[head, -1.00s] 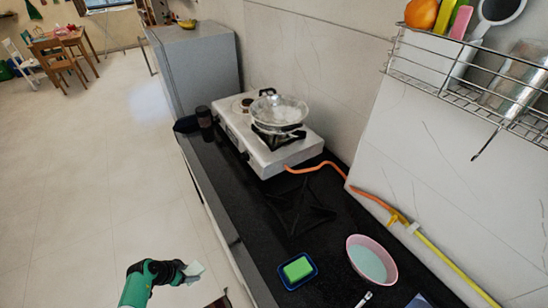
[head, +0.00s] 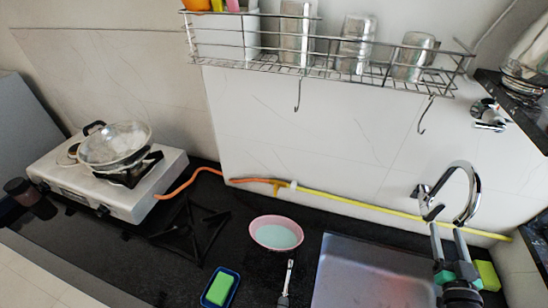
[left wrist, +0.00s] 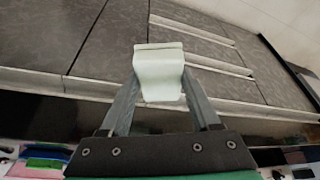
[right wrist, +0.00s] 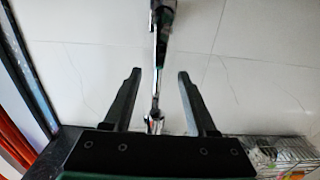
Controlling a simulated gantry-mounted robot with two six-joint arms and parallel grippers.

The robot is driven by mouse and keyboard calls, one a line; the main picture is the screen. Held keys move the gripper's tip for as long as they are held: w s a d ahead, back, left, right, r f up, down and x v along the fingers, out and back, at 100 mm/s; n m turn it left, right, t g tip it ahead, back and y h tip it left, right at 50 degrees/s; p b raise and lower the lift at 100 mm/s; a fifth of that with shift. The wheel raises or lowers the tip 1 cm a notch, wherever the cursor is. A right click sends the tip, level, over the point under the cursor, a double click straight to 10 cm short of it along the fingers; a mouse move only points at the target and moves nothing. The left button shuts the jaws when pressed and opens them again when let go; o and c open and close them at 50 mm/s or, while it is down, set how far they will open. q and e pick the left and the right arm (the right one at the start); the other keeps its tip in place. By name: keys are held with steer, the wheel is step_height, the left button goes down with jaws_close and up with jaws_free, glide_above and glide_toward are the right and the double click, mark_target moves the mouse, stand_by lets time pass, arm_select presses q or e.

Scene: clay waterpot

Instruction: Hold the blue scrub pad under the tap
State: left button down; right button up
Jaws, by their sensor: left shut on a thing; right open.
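My left gripper (left wrist: 160,95) shows only in its wrist view. It is shut on a pale, whitish-green folded pad (left wrist: 160,72); I cannot confirm that this is the blue scrub pad. Grey cabinet fronts lie beyond it. The chrome tap (head: 462,190) curves out from the wall above the sink (head: 365,268) in the head view. My right gripper (head: 447,230) is open, its fingers pointing up close to the tap. In the right wrist view the tap (right wrist: 160,50) shows beyond and between the open fingers (right wrist: 159,74); contact cannot be told.
A pink bowl (head: 277,233) and a green sponge (head: 219,287) in a blue dish stand left of the sink. A yellow-green block (head: 487,275) lies beside my right gripper. A stove (head: 110,180) with a pan is at left. A wire rack (head: 330,65) hangs above.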

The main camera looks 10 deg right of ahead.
mark_target(440, 209)
steer(key=b+x, duration=0.1)
steer(key=x, duration=0.8)
steer(key=shift+s, duration=0.1)
jaws_close()
stand_by(1.0)
